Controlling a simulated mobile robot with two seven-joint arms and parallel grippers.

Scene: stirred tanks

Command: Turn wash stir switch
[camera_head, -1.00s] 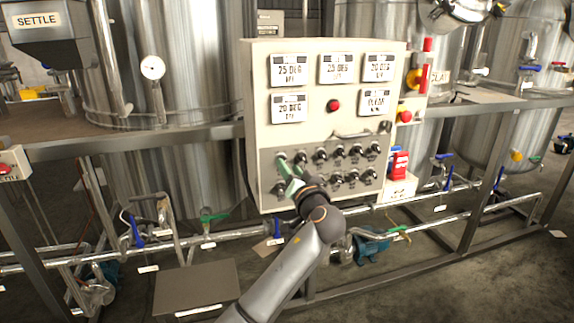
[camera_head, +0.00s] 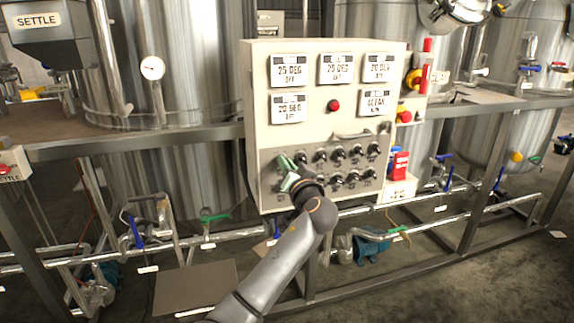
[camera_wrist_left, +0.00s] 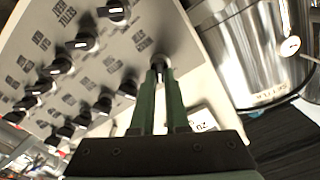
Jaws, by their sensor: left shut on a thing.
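The beige control panel (camera_head: 353,128) has two rows of black rotary switches on its grey lower plate (camera_head: 267,165). My left gripper (camera_head: 286,168) is at the left end of this plate, its green fingers pointing at the panel. In the left wrist view, its fingers (camera_wrist_left: 160,75) are shut on the end switch (camera_wrist_left: 159,62) of the row nearer the display cards. The fingers hide most of that switch and its setting. The switch labels are too small or blurred to read for certain, so I cannot tell which one is wash stir. My right gripper is not in view.
Display cards (camera_head: 291,70) and a red button (camera_head: 334,105) sit above the switches. A handle (camera_head: 352,134) juts out on the panel. Steel tanks (camera_head: 180,75) stand behind, and pipes (camera_head: 230,236) with valves run below. A red emergency button (camera_head: 404,117) is at the panel's right.

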